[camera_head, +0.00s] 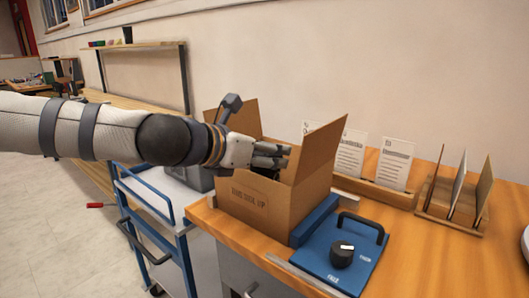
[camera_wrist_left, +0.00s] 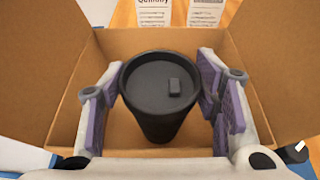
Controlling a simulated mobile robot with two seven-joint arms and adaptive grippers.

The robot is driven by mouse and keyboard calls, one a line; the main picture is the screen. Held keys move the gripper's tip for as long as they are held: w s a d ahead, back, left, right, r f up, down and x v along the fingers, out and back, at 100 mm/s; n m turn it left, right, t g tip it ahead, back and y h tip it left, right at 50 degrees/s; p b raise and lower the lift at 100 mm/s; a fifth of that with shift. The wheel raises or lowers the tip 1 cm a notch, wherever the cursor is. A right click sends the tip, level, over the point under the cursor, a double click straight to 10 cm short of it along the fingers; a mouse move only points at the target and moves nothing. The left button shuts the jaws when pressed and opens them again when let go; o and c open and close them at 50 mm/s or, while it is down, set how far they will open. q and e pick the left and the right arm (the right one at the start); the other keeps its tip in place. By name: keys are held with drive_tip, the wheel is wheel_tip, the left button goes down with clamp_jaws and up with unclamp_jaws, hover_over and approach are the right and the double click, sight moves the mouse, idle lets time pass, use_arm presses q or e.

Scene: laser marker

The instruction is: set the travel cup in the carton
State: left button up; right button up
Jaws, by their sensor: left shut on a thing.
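The travel cup (camera_wrist_left: 160,100) is black with a lid. In the left wrist view it is upright between the purple-padded fingers of my left gripper (camera_wrist_left: 163,108), which is shut on it. The carton (camera_wrist_left: 180,42) surrounds the cup in that view, with its floor below. I cannot tell whether the cup's base touches the floor. In the head view the open cardboard carton (camera_head: 258,200) stands on the wooden table with flaps raised. My left gripper (camera_head: 285,156) reaches over its opening from the left, and the cup is mostly hidden there. My right gripper is out of view.
A blue panel with a black knob (camera_head: 342,254) and a handle lies right of the carton. Card holders (camera_head: 388,192) and a wooden rack (camera_head: 455,205) stand behind it. A blue trolley (camera_head: 160,215) is left of the table. The table's right front is clear.

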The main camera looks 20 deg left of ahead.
use_arm(q)
drive_tip(key=shift+f, duration=0.65)
drive_tip(key=o, duration=0.7)
drive_tip(key=shift+r, duration=0.1)
drive_tip(key=shift+o, duration=0.2)
